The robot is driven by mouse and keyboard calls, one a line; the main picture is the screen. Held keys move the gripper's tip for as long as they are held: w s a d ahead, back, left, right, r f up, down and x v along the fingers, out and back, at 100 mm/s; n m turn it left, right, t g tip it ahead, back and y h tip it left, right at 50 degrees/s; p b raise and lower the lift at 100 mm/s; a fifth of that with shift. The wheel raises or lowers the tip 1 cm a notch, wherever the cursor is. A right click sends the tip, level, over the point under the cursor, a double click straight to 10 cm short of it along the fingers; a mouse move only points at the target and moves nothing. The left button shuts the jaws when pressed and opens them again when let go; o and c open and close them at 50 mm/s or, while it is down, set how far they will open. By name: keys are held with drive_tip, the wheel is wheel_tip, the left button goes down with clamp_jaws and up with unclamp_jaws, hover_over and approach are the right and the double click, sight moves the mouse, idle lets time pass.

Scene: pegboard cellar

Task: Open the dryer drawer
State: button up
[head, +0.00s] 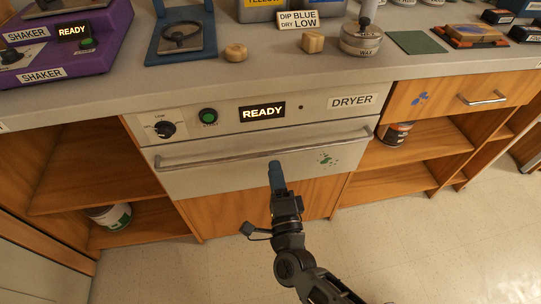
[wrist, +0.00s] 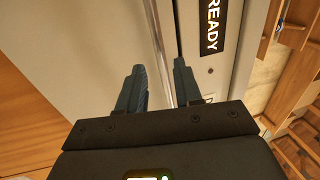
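The dryer drawer (head: 220,174) is a pale grey front panel with green paint spots, and it looks closed below the control strip. Its long metal handle (head: 220,156) runs across the top of the panel. My gripper (head: 275,163) is in front of the drawer, at the middle of the handle, and hides a little of it. In the wrist view my gripper (wrist: 159,66) has its two dark blue fingers apart. The handle (wrist: 158,40) shows as a bar in the gap between them. I cannot tell how deep the fingers reach around it.
The dryer strip holds a dial (head: 165,129), a green button (head: 208,115) and a READY display (head: 262,112). A wooden drawer (head: 445,101) is at the right. Open shelves flank the dryer. The floor (head: 430,240) in front is clear.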

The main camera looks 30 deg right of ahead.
sight(270, 152)
drive_tip(key=shift+x, duration=3.1)
clamp_jaws()
